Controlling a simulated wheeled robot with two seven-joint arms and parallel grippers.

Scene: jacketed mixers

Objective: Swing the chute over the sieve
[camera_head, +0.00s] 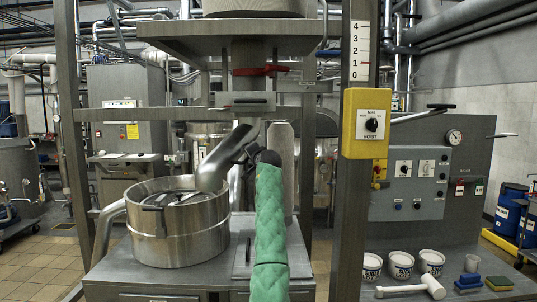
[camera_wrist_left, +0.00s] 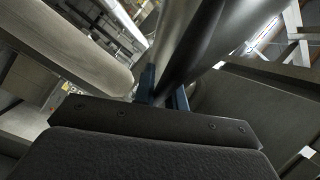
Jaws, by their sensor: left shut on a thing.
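The chute (camera_head: 222,162) is a bent grey metal spout in the middle of the head view. Its lower mouth hangs at the right rim of a round steel drum, which looks like the sieve (camera_head: 178,238). Dark slots and a handle show on the drum's top. My left gripper (camera_head: 246,150), on the green-sleeved arm, is shut on the chute near its upper right end. The grip is partly hidden by the wrist. In the left wrist view the fingers (camera_wrist_left: 164,88) close around a grey metal part of the chute (camera_wrist_left: 186,45). My right gripper is not in view.
A steel frame post (camera_head: 352,220) with a yellow switch box (camera_head: 366,123) stands right of the arm. A red-handled valve (camera_head: 262,71) sits above the chute.

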